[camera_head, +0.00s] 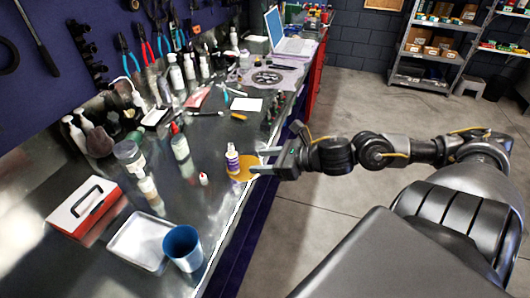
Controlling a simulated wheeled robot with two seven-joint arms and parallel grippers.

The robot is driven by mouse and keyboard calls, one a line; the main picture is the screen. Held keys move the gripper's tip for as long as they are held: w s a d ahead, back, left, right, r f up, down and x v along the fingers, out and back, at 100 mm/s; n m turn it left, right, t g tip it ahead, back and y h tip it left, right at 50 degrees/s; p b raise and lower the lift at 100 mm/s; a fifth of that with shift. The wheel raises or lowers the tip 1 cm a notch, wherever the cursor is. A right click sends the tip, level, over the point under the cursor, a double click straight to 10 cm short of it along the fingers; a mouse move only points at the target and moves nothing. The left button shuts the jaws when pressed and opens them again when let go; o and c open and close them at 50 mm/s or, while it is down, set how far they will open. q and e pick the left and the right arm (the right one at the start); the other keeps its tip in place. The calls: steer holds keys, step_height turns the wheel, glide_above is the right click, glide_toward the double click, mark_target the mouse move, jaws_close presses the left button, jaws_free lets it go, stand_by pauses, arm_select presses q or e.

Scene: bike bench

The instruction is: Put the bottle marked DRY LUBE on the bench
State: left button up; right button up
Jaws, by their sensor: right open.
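My right gripper (258,162) is over the mat at the bench's front edge, just right of the bottle. Its fingers are open, point towards the bottle and hold nothing. A gap seems to lie between fingertips and bottle. My left gripper is not in view.
A clear bottle with a red tip (182,150), a small red-capped bottle (203,179) and a jar (129,156) stand to the left. A blue cup (183,247), metal tray (141,240) and red-white box (86,206) are nearer. A laptop (290,38) stands at the far end.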

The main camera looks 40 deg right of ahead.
steer(key=shift+s+r, duration=0.1)
steer(key=shift+s, duration=0.05)
stand_by(0.4)
